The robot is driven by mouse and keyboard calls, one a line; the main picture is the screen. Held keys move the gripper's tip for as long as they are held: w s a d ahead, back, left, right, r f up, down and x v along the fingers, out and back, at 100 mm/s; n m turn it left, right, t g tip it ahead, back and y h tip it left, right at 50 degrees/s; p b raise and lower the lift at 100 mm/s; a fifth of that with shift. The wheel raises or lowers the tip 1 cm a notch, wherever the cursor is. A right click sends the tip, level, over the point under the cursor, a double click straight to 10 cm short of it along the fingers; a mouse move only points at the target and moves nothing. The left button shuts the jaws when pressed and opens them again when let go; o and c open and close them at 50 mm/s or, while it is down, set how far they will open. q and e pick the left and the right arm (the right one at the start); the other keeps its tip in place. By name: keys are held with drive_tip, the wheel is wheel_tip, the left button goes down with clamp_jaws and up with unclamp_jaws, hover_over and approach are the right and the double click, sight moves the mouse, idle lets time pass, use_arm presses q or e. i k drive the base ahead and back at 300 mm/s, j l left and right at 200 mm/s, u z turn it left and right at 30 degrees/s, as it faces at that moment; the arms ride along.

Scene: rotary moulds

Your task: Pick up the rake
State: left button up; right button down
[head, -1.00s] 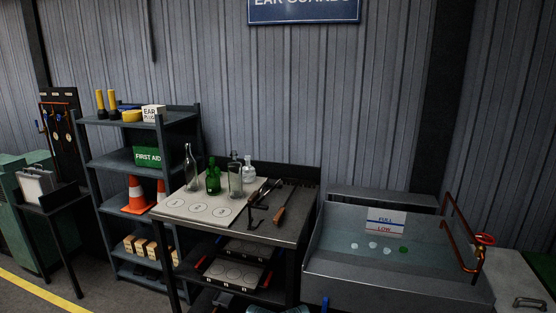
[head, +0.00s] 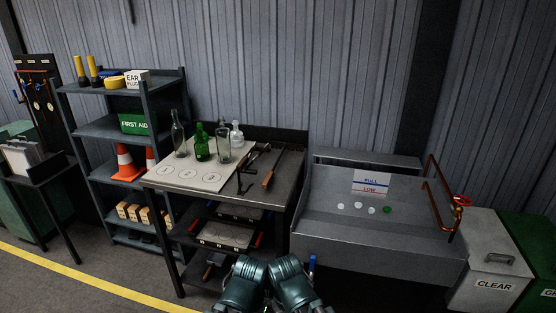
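Several long, dark tools lie at the right of the workbench top (head: 216,190). One is a thin rod with a brown wooden handle (head: 268,180) toward the front edge. Beside it on the left lie black metal tools (head: 246,180), one with a crosspiece at its near end. I cannot tell for certain which of them is the rake. Two teal parts of my arms show close together at the bottom middle, below and in front of the bench. My grippers' fingertips do not show, and nothing of mine touches the tools.
A grey water trough (head: 335,222) adjoins on the right, with a copper pipe (head: 438,190). A shelf rack (head: 98,130) stands left. Floor in front is clear.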

sight(266, 182)
drive_tip(key=i+j+z, duration=0.1)
drive_tip(key=i+j, duration=0.15)
drive_tip(key=i+j+z, duration=0.1)
drive_tip(key=j, duration=0.25)
drive_tip(key=i+j, duration=0.3)
drive_tip(key=i+j+z, duration=0.15)
drive_tip(key=j, duration=0.2)
drive_tip(key=i+j+z, duration=0.1)
drive_tip(key=i+j, duration=0.15)
drive_tip(key=i+j+z, duration=0.1)
drive_tip(key=j, duration=0.35)
drive_tip(key=i+j+z, duration=0.1)
drive_tip(key=i+j, duration=0.15)
drive_tip(key=j, duration=0.15)
